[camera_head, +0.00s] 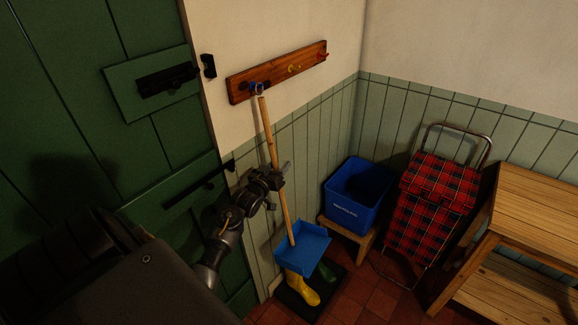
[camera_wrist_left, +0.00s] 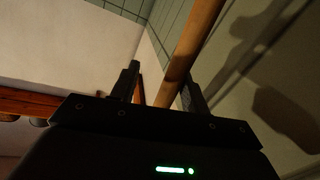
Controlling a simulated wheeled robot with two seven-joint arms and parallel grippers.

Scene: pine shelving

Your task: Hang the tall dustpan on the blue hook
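The tall dustpan has a long wooden handle (camera_head: 269,130) and a blue pan (camera_head: 303,246). It stands nearly upright, its top leaning slightly left. A small loop at the handle's top overlaps the blue hook (camera_head: 251,86) on the wall rail; whether the hook passes through it is too small to tell. My left gripper (camera_head: 284,173) is at the handle's middle. In the left wrist view, the handle (camera_wrist_left: 190,45) shows between the spread fingers, close to the right finger, with a gap to the left one. My right gripper is not in view.
The wooden rail (camera_head: 276,74) also has a yellow hook (camera_head: 294,68) and a red hook (camera_head: 323,56). A blue bin (camera_head: 356,197), tartan trolley (camera_head: 430,205) and pine shelving (camera_head: 535,205) stand right. The green door (camera_head: 60,120) is left.

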